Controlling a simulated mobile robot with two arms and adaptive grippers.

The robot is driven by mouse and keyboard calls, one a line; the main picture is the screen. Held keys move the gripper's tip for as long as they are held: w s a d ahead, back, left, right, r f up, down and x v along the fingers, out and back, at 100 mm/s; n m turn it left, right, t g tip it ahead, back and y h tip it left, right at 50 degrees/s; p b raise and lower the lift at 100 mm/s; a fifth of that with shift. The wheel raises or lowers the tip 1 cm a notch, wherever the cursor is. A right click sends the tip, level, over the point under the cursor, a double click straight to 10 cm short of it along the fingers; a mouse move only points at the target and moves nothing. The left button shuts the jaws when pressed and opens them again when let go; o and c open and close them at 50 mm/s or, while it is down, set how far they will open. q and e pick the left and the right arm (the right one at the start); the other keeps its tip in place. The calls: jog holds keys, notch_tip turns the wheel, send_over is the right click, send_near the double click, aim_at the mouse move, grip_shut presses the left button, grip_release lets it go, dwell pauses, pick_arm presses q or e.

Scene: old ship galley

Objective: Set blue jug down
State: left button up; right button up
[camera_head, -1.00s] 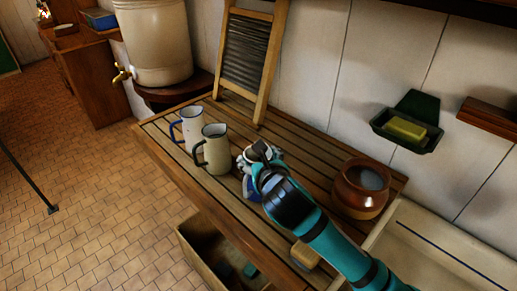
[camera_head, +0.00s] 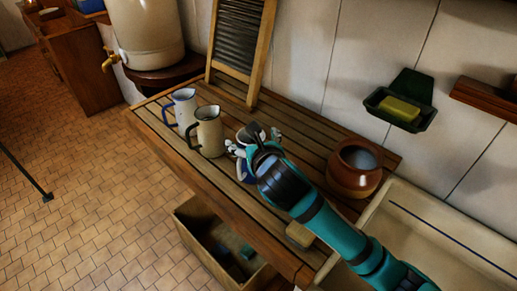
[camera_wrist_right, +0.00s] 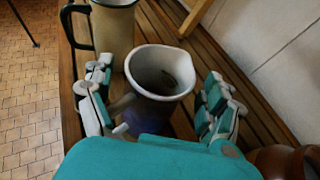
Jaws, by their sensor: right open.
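The blue jug (camera_head: 244,173) stands on the slatted wooden bench (camera_head: 215,182), mostly hidden behind my right gripper in the head view. In the right wrist view the jug (camera_wrist_right: 160,72) is upright, with a pale rim and a dark, empty-looking inside. My right gripper (camera_head: 257,142) is open, with one finger on each side of the jug. In the wrist view gaps show between the fingers of the gripper (camera_wrist_right: 158,84) and the rim; contact lower down cannot be seen. My left gripper is not in view.
A cream jug (camera_head: 209,133) and a white jug with a blue handle (camera_head: 184,108) stand left of the blue jug. A brown pot (camera_head: 354,178) stands to the right, with a block (camera_head: 300,235) near the front edge. A washboard (camera_head: 240,45) leans behind.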

jog(key=b+v, duration=0.1)
jog(key=v, duration=1)
jog(key=shift+s, duration=0.2)
